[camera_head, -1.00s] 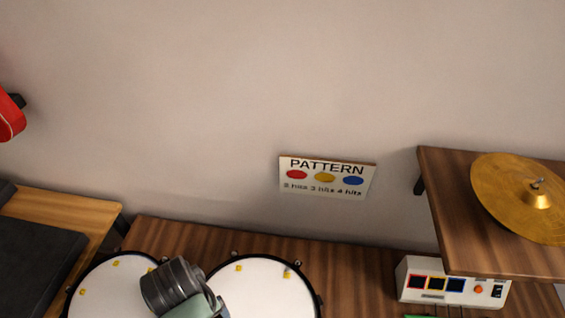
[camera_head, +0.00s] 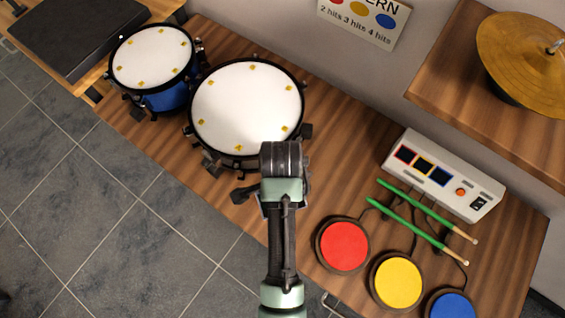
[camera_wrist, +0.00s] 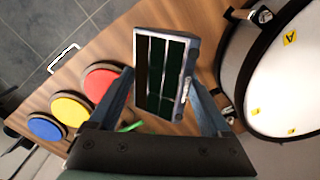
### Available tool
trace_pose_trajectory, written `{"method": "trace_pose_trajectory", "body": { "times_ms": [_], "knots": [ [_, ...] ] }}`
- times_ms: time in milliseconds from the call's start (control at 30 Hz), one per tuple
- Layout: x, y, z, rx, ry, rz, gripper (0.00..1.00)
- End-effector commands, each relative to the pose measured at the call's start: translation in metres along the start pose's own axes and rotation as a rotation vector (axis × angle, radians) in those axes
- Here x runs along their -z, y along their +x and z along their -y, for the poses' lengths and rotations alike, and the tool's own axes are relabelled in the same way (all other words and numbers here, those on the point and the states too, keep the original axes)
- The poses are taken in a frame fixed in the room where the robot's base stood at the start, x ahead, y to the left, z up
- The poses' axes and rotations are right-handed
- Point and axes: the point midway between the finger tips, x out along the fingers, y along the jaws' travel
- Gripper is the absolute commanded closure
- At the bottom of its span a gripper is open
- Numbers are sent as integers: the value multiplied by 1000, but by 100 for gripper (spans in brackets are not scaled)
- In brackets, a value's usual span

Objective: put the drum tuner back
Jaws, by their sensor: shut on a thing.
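My gripper (camera_wrist: 162,82) is shut on a flat box with a silver rim and dark green panels, which appears to be the drum tuner (camera_wrist: 160,68). One finger lies along each side of it in the wrist view. In the head view my wrist covers the gripper and nearly all of the tuner, just below the larger drum (camera_head: 247,105). The tuner is over the wooden table; I cannot tell its height above the wood.
A smaller blue drum (camera_head: 150,58) stands at the upper left. Red (camera_head: 343,246), yellow (camera_head: 398,281) and blue (camera_head: 452,306) pads, green drumsticks (camera_head: 405,221) and a white control box (camera_head: 445,175) are on the right. A shelf (camera_head: 450,75) holds a cymbal (camera_head: 530,60).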

Motion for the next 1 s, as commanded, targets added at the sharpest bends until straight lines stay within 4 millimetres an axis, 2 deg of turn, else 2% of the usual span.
{"method": "trace_pose_trajectory", "body": {
  "times_ms": [33, 100, 300, 400, 567, 800, 1000],
  "knots": [
    [-1, 14, -6, -3, 113, 1, 81],
    [-3, 26, -11, -3, 276, 0, 81],
    [-7, 52, -24, -2, 669, 0, 81],
    [-8, 60, -28, -1, 800, -1, 81],
    [-9, 68, -31, -1, 906, -1, 81],
    [-9, 110, -32, -4, 921, -1, 81],
    [-9, 129, -32, -2, 919, -1, 81]
  ]
}}
